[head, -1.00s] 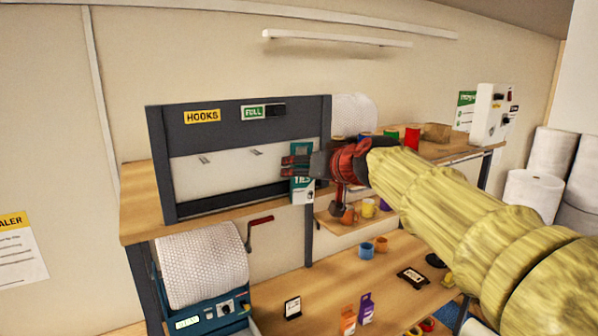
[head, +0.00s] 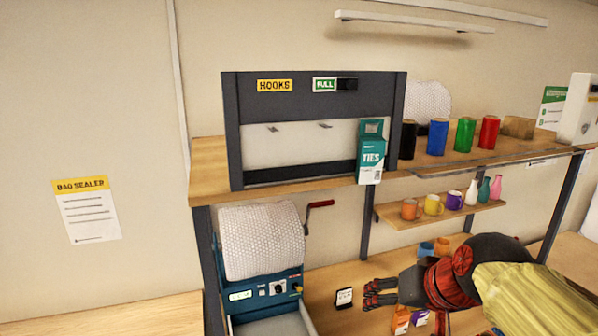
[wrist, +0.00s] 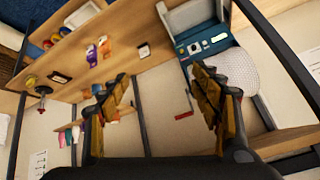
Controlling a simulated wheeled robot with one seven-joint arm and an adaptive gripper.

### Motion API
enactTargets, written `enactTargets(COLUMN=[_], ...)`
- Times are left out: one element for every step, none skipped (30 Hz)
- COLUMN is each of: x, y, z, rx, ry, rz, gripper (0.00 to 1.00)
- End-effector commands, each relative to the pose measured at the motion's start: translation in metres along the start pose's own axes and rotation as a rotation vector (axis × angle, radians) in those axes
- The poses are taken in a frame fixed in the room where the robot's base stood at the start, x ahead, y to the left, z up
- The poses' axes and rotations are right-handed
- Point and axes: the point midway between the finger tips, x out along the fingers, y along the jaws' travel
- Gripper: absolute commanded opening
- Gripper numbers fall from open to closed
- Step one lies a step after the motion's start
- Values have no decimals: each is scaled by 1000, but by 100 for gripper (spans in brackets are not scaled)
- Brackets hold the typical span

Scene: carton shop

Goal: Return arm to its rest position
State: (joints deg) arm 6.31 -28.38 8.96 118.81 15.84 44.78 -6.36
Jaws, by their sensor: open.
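My gripper (head: 378,292) is at the lower right of the head view, in front of the workbench and below the small mug shelf. Its dark fingers point left. In the wrist view my gripper (wrist: 165,105) shows its two fingers wide apart with nothing between them. A teal TIES box (head: 370,152) stands at the front edge of the upper shelf, right of the hooks rack (head: 232,130), apart from my gripper. My yellow-sleeved arm reaches in from the lower right.
A blue machine with a bubble-wrap roll (head: 262,240) stands left of my gripper. Mugs and vases line the small shelf (head: 400,218). Small boxes (head: 402,320) and a black-framed card (head: 344,298) are on the bench close to my gripper. Colored cups stand on the upper shelf (head: 215,175).

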Motion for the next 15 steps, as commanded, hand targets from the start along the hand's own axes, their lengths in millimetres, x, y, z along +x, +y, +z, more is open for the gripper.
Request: enactTargets(x=[19, 24, 33, 38, 44, 50, 56, 61, 67, 72, 78, 84, 89, 94, 100], y=[10, 15, 22, 27, 32, 38, 42, 47, 53, 57, 60, 65, 68, 71, 74], z=[40, 60, 86, 105, 122, 145, 161, 176, 195, 209, 222, 239, 249, 260, 271], rx=[-8, -11, -19, -24, -32, -40, -47, -56, -67, -77, -86, -100, -111, -120, -131], ry=[-37, -57, -85, -103, -120, -139, -153, -164, -177, -186, -193, -200, -201, -202, -200], rz=[20, 33, 51, 64, 77, 92, 102, 113, 125, 133, 140, 149, 153, 156, 160], gripper=[64, 64, 64, 64, 64, 64, 64, 64, 64, 64, 64, 64, 64, 64, 64])
